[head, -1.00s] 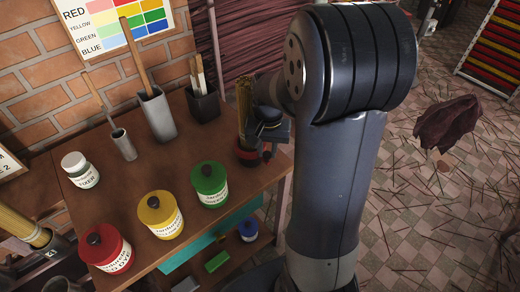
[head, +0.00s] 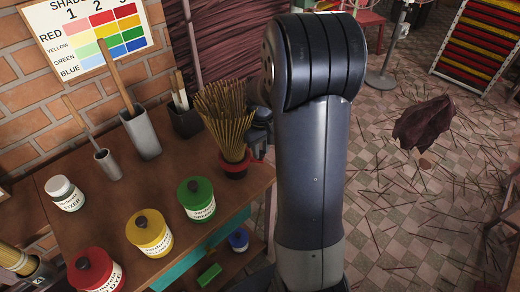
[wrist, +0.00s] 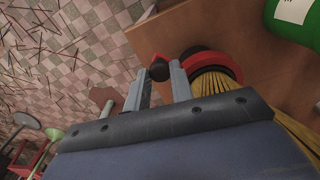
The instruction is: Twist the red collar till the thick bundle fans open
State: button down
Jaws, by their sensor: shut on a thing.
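The thick bundle of tan sticks (head: 227,115) stands on the table corner, spread wide at the top and narrow at the bottom. The red collar (head: 236,172) sits round its foot with a dark base. In the wrist view the collar (wrist: 228,62) shows a short red lever ending in a dark ball knob (wrist: 160,70). My gripper (wrist: 162,84) has its two grey fingers closed on this knob, beside the bundle (wrist: 210,84). In the head view my gripper (head: 258,138) is at the right of the bundle, its fingertips partly hidden.
Red (head: 94,271), yellow (head: 149,233) and green (head: 196,199) dye jars and a white fixer jar (head: 65,193) stand to the left on the table. Grey holders (head: 143,134) with tools stand behind. The floor at right has scattered sticks and a dark cloth (head: 424,124).

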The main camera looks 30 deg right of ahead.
aim_at(261, 152)
jog(key=shift+w, duration=0.1)
dwell(0.4)
jog(key=c, duration=1.2)
grip_release()
notch_tip(261, 152, up, 11)
jog(key=shift+f, duration=0.15)
notch_tip(261, 152, down, 11)
jog(key=shift+s, duration=0.2)
jog(key=shift+r, duration=0.2)
